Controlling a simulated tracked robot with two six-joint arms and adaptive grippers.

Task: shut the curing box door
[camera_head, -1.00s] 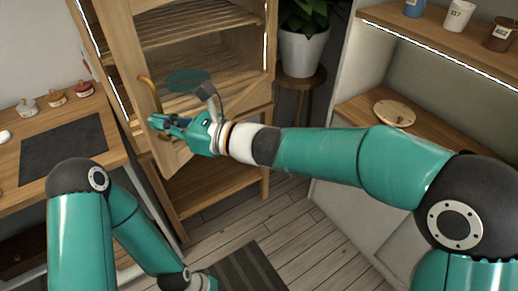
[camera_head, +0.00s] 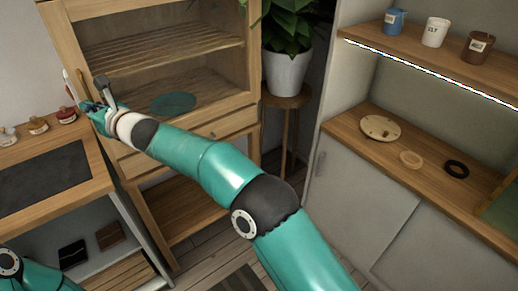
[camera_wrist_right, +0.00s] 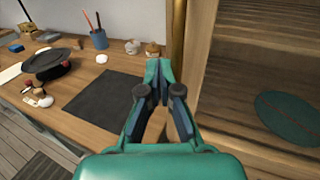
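The curing box (camera_head: 160,60) is the tall wooden cabinet at the upper left of the head view, with slatted shelves and a teal disc (camera_head: 173,103) inside. Its glazed door (camera_head: 235,108) appears flush with the front, or very nearly so; a small gap cannot be ruled out. The brass handle (camera_head: 81,86) is on the door's left side and also shows in the right wrist view (camera_wrist_right: 177,35). My right gripper (camera_head: 93,108) is beside the handle at the door's left edge. Its fingers (camera_wrist_right: 159,72) look closed together, with nothing seen between them. My left gripper is out of view.
A workbench (camera_head: 95,160) with a dark mat (camera_head: 45,178) and small jars (camera_head: 38,125) stands at the left. A potted plant (camera_head: 287,72) on a stool (camera_head: 287,102) stands right of the box. Shelves with cups (camera_head: 435,32) and a counter (camera_head: 400,150) are at the right.

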